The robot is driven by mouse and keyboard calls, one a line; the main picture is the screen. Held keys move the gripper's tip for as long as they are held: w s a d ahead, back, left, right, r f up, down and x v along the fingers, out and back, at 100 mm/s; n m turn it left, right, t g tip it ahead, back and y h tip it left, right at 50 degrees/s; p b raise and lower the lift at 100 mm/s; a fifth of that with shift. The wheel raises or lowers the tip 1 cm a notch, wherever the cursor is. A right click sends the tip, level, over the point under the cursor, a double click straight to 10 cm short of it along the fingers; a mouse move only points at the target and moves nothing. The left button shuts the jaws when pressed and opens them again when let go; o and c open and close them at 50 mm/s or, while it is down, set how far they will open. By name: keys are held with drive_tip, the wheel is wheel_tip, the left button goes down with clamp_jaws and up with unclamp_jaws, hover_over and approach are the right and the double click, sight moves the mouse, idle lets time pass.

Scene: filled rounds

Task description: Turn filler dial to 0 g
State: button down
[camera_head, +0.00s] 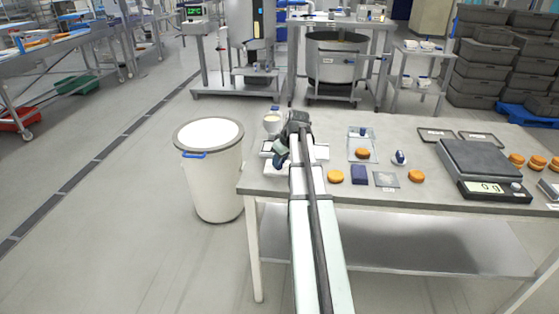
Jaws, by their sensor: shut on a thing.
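The filler stands at the left end of the steel table, with a pale hopper (272,122) on top and a white base (268,150) partly hidden behind my arm. My gripper (279,160) is at the front of the filler, shut on the filler dial. The dial itself is hidden by my gripper and wrist, so its setting cannot be read.
A large white bin (211,178) with a blue handle stands on the floor left of the table (430,212). A scale (480,160) stands further right.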

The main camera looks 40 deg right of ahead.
drive_tip(key=shift+d+n+g+y, duration=0.15)
drive_tip(key=shift+n+y, duration=0.25)
drive_tip(key=shift+n, duration=0.75)
drive_tip(key=shift+n+g+y, duration=0.15)
drive_tip(key=shift+n+y, duration=0.25)
drive_tip(key=shift+n, duration=0.75)
drive_tip(key=c, duration=0.9)
unclamp_jaws()
drive_tip(key=v, duration=1.3)
drive_tip(key=shift+d+r, duration=0.15)
drive_tip(key=shift+r, duration=0.2)
